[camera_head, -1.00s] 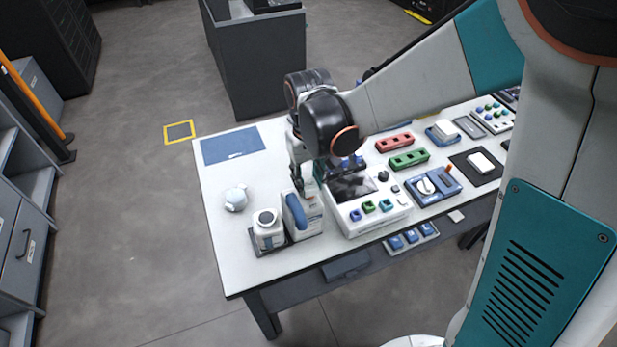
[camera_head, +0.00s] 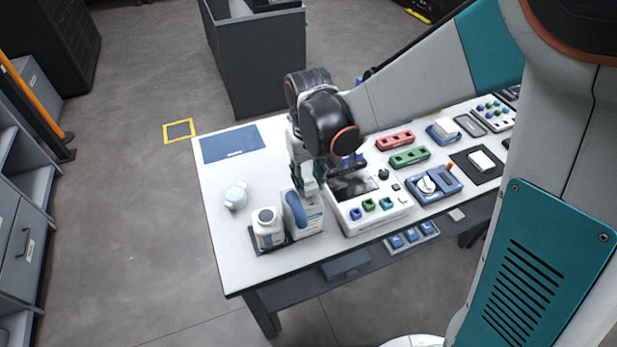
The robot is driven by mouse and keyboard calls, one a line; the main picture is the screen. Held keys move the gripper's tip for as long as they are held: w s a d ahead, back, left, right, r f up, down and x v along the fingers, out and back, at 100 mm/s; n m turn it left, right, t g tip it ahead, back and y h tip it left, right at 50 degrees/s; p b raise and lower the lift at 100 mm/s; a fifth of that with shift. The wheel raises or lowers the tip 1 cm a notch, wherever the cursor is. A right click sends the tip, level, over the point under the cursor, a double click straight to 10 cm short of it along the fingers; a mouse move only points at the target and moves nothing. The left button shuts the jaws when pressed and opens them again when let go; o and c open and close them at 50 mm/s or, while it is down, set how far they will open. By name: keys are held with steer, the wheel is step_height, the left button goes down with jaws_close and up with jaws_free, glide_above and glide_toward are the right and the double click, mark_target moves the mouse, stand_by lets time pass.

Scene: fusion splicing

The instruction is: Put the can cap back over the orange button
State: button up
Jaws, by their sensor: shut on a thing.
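My gripper (camera_head: 304,183) points down over the front left part of the white table, just above and behind a white container with a blue arched part (camera_head: 296,210). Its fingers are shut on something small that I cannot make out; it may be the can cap. A short white can-like bottle (camera_head: 268,230) with a round top stands left of that container. I cannot tell whether the gripper touches the container. I see no orange button for certain; a small orange peg (camera_head: 448,170) sits on a blue device at the right.
A round white item (camera_head: 236,197) lies at left on the table (camera_head: 222,228). A white device with a dark screen (camera_head: 353,186) stands close right of my gripper. Red and green blocks (camera_head: 408,157) lie farther right. A blue mat (camera_head: 232,143) is at the back left.

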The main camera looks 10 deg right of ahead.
steer(key=shift+f+b, duration=0.7)
steer(key=shift+f, duration=0.05)
stand_by(0.8)
steer(key=o, duration=1.1)
steer(key=shift+c, duration=0.2)
steer(key=shift+r, duration=0.15)
steer(key=shift+r+p, duration=2.2)
steer(key=shift+r, duration=0.7)
